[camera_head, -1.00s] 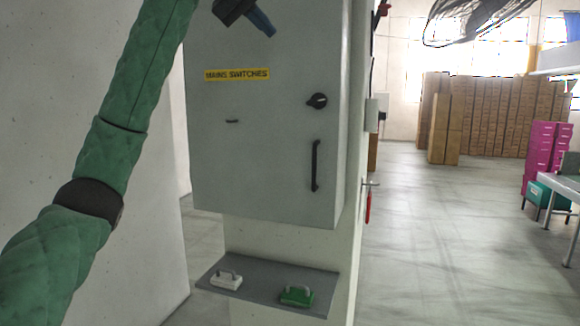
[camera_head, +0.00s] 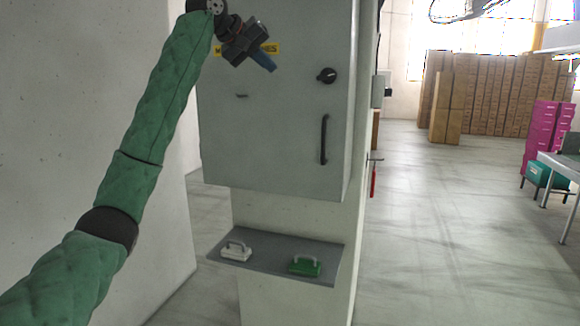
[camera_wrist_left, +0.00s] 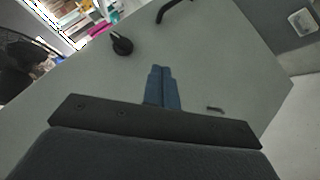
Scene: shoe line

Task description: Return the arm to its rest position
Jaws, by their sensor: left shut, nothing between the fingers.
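My left arm, in green padding, comes in from the left in the head view. Its gripper (camera_head: 271,68) is raised in front of the upper part of the grey switch cabinet (camera_head: 270,130) and hides part of the yellow label (camera_head: 274,48). The blue fingers are together and empty; they also show shut in the left wrist view (camera_wrist_left: 162,72), with the cabinet door (camera_wrist_left: 215,60) beyond them. I cannot tell whether they touch the door. My right gripper is in neither view.
The cabinet has a black knob (camera_head: 327,75) and a black handle (camera_head: 324,139). A grey shelf (camera_head: 276,262) below holds a white padlock-shaped block (camera_head: 236,253) and a green one (camera_head: 305,266). Open floor (camera_head: 440,220) lies to the right, with stacked boxes (camera_head: 500,95) behind.

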